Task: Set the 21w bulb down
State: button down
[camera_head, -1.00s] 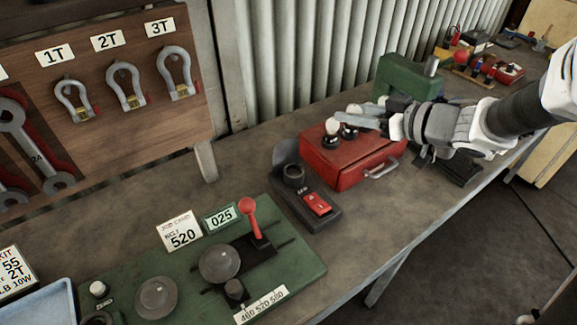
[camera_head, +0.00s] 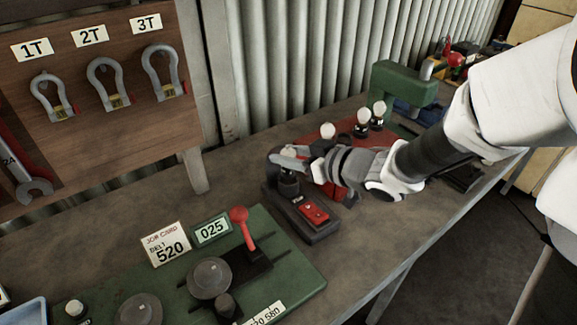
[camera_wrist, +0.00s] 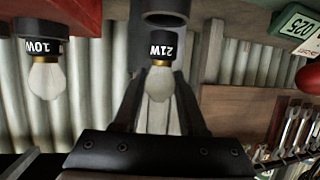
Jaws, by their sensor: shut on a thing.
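The 21W bulb (camera_wrist: 159,82), with a black labelled base and a pale glass globe, is between the two fingers of my gripper (camera_head: 287,162). The gripper is shut on it. In the wrist view, the bulb's base points at a dark round socket (camera_wrist: 164,18), close to its mouth. I cannot tell whether they touch. In the head view, the gripper is over the socket end of a black tester (camera_head: 318,228) with a red switch. The bulb is not clearly visible there, and the fingers partly cover the socket.
A red box (camera_head: 302,138), bearing pale bulbs, is behind my gripper. A 10W bulb (camera_wrist: 45,78) shows at left in the wrist view. A green board (camera_head: 284,262) with a red lever lies in front left. A green press (camera_head: 400,84) stands beyond. Bare bench lies left of the tester.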

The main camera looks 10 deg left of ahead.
jog(key=shift+f, duration=1.1)
jog(key=shift+f+b, duration=0.2)
jog(key=shift+b, duration=0.15)
jog(key=c, duration=0.7)
grip_release()
jog(key=shift+c, duration=0.2)
jog(key=shift+r, duration=0.15)
